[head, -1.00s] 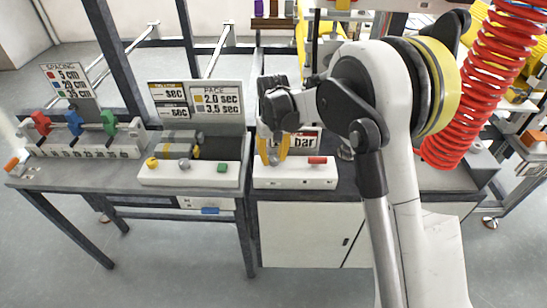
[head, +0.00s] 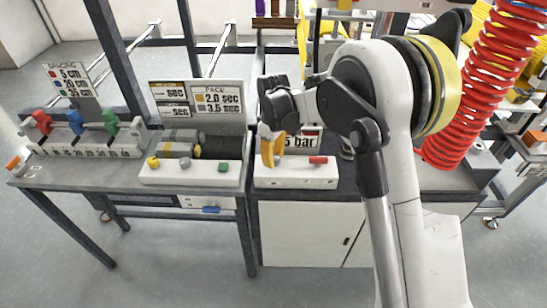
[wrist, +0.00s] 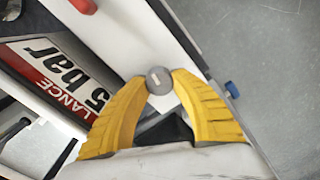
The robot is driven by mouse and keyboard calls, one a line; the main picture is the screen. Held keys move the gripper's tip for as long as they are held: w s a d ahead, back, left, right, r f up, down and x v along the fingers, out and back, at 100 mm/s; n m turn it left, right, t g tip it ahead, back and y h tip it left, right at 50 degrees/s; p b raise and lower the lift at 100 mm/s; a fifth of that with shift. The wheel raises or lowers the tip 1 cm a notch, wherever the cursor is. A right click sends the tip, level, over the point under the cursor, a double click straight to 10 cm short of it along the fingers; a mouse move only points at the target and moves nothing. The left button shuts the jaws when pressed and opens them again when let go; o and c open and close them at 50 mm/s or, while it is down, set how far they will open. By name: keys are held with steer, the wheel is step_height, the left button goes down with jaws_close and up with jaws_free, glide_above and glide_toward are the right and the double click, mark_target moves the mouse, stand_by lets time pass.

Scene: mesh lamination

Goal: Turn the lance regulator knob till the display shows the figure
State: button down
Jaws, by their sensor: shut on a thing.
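The lance regulator knob (wrist: 159,80) is a small round grey knob with a pale mark on its top, seen between the yellow fingertips in the wrist view. My gripper (wrist: 161,82) is shut on it, one finger on each side. In the head view my gripper (head: 272,160) points down at the left end of the white lance panel (head: 290,182) and hides the knob. The lance display (wrist: 62,72) reads "LANCE" and "5 bar" in the wrist view. In the head view the display (head: 311,141) is partly covered by my gripper.
A red switch (head: 318,160) is on the same panel, right of my gripper. To the left stands a panel with yellow, grey and green controls (head: 190,176) below a PACE sign (head: 218,98). Farther left are red, blue and green levers (head: 76,122).

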mark_target(274, 157)
stand_by(0.5)
steer(key=c, duration=1.1)
jaws_free()
steer(key=shift+o, duration=0.2)
step_height(274, 157, up, 12)
steer(key=shift+s, duration=0.1)
